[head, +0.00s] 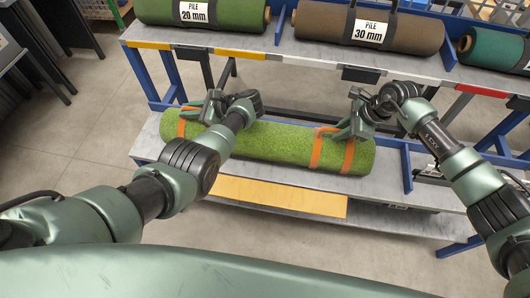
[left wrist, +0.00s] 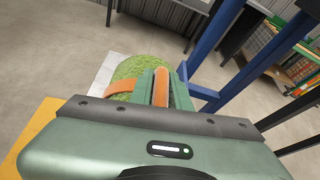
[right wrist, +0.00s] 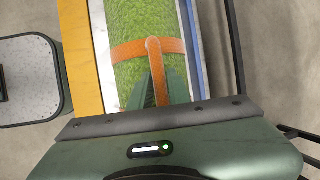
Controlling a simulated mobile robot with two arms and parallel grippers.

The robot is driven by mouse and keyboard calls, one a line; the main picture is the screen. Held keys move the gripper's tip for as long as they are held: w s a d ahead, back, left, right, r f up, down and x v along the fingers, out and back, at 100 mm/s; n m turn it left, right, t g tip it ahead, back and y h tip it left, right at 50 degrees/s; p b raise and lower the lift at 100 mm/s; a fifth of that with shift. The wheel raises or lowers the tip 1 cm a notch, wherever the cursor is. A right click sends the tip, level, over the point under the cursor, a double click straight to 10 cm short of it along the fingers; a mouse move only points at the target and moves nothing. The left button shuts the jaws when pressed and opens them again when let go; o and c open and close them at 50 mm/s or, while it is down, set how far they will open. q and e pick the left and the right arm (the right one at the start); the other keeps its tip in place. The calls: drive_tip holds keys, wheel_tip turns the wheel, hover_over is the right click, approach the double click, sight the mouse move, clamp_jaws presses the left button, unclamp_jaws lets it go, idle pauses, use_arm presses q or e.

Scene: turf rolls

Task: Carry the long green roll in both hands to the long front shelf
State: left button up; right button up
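The long green roll (head: 270,143) has an orange strap with a raised loop near each end. It lies lengthwise along the grey lower front shelf (head: 150,140); I cannot tell whether it is lifted slightly. My left gripper (head: 190,112) is at the left strap, and its fingers close around the orange loop (left wrist: 161,87) in the left wrist view. My right gripper (head: 340,132) is at the right strap, with the orange loop (right wrist: 154,70) between its fingers in the right wrist view. The fingers hide parts of both loops.
A yellow panel (head: 280,196) lies along the shelf's front. The upper shelf (head: 290,50) above holds a green roll (head: 235,14) marked 20 mm, a brown roll (head: 410,35) marked 30 mm and a teal roll (head: 485,47). Blue posts (head: 406,168) stand near the roll's right end.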

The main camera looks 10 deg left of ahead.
use_arm(q)
drive_tip(key=shift+o, duration=1.1)
drive_tip(key=shift+s+r, duration=0.1)
drive_tip(key=shift+r, duration=0.05)
use_arm(e)
drive_tip(key=shift+o, duration=1.1)
drive_tip(key=shift+s+r, duration=0.1)
drive_tip(key=shift+r, duration=0.05)
use_arm(q)
drive_tip(key=v, duration=0.7)
drive_tip(key=shift+d, duration=0.2)
use_arm(e)
drive_tip(key=shift+d+r, duration=0.15)
drive_tip(key=shift+r, duration=0.05)
drive_tip(key=v, duration=1.1)
drive_tip(key=shift+r, duration=0.25)
use_arm(q)
drive_tip(key=shift+d, duration=0.1)
use_arm(e)
drive_tip(key=shift+d, duration=0.15)
